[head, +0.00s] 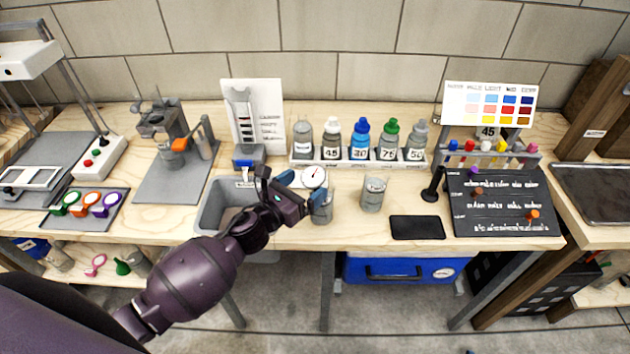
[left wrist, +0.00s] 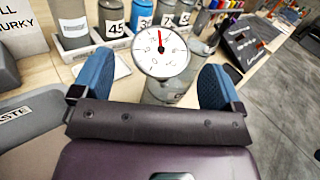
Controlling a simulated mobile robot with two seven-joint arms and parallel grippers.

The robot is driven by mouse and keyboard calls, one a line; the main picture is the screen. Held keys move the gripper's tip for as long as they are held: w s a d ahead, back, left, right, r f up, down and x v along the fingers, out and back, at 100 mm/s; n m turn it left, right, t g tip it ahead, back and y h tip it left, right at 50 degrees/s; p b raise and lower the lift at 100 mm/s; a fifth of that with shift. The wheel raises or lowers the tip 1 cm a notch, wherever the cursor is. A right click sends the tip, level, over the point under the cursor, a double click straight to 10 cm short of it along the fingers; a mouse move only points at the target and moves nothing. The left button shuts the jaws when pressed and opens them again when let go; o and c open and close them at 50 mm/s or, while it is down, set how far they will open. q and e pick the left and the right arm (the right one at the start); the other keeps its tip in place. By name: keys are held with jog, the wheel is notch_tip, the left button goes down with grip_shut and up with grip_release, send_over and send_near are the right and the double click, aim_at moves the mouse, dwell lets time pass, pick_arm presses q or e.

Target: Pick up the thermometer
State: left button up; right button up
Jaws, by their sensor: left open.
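In the left wrist view, the dial lies between and beyond the two blue fingertips (left wrist: 156,84), with no clear contact. The gripper hides part of the cup. My right gripper is not in view.
A grey basin (head: 212,208) sits under my left forearm. Several labelled bottles (head: 360,140) stand in a white rack behind. A second grey can (head: 373,194) and a black pad (head: 417,227) lie to the right.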

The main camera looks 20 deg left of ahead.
aim_at(309, 180)
pick_arm(q)
jog(key=shift+x, duration=1.8)
jog(key=shift+r, duration=0.2)
jog(key=c, duration=1)
